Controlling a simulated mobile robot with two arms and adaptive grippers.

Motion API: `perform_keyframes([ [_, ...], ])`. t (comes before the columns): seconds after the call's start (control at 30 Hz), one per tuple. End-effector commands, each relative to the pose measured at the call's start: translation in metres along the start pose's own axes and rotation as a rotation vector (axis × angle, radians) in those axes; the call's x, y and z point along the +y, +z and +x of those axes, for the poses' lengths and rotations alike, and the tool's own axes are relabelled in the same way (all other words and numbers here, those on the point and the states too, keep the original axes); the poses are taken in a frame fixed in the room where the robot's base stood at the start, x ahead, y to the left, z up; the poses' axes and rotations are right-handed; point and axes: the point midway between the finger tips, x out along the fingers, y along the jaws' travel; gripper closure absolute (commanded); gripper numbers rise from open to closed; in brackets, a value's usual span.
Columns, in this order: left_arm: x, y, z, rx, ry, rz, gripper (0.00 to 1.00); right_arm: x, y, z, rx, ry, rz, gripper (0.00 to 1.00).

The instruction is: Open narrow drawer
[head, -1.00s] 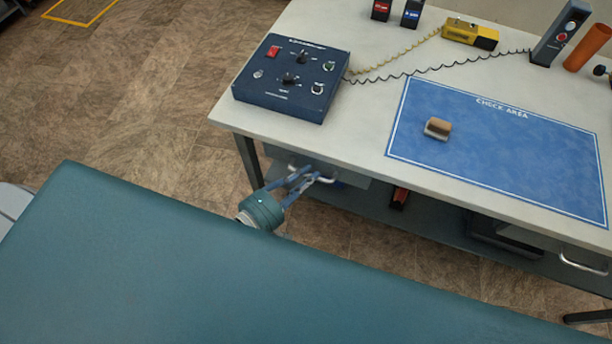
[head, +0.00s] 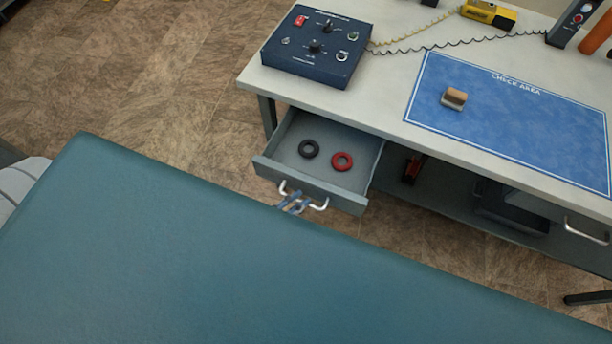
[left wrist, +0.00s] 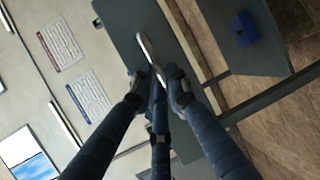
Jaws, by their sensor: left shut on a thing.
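The narrow drawer (head: 318,179) is pulled well out from under the left end of the workbench in the head view. A black ring (head: 309,148) and a red ring (head: 342,161) lie inside it. The drawer's pale metal handle (head: 319,205) is on its front, and it also shows in the left wrist view (left wrist: 147,47). My left gripper (head: 296,203) is shut on the handle near its middle; the wrist view shows its fingers (left wrist: 162,82) at the bar. The rest of my left gripper is hidden behind a teal surface. My right gripper is not in view.
The bench top (head: 385,105) holds a dark blue control box (head: 317,46), a blue check-area mat (head: 510,125) with a small brown-and-grey block (head: 454,98), and a yellow device (head: 489,14) with coiled cords. A large teal surface (head: 250,260) fills the foreground.

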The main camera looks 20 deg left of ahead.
Motion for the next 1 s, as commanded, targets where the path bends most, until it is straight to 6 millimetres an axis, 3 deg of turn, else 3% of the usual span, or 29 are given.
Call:
perform_keyframes([
  [0.03,-0.004,0.005,-0.013,-0.001,-0.007,-0.001,1.0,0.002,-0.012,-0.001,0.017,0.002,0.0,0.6],
  [0.17,-0.009,0.014,-0.035,-0.001,-0.006,0.0,1.0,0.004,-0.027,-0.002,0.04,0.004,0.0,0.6],
  [0.4,-0.014,0.024,-0.059,0.0,-0.003,0.001,1.0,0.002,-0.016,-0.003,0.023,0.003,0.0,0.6],
  [0.6,-0.015,0.027,-0.066,0.001,-0.002,0.001,1.0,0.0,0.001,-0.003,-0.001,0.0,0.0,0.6],
  [0.93,-0.015,0.027,-0.067,0.001,-0.001,0.001,1.0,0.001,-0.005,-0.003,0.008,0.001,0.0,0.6],
  [0.97,-0.015,0.027,-0.066,0.001,-0.001,0.001,0.81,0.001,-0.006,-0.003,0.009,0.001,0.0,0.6],
  [1.0,-0.015,0.027,-0.066,0.001,-0.001,0.001,0.73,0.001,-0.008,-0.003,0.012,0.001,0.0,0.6],
])
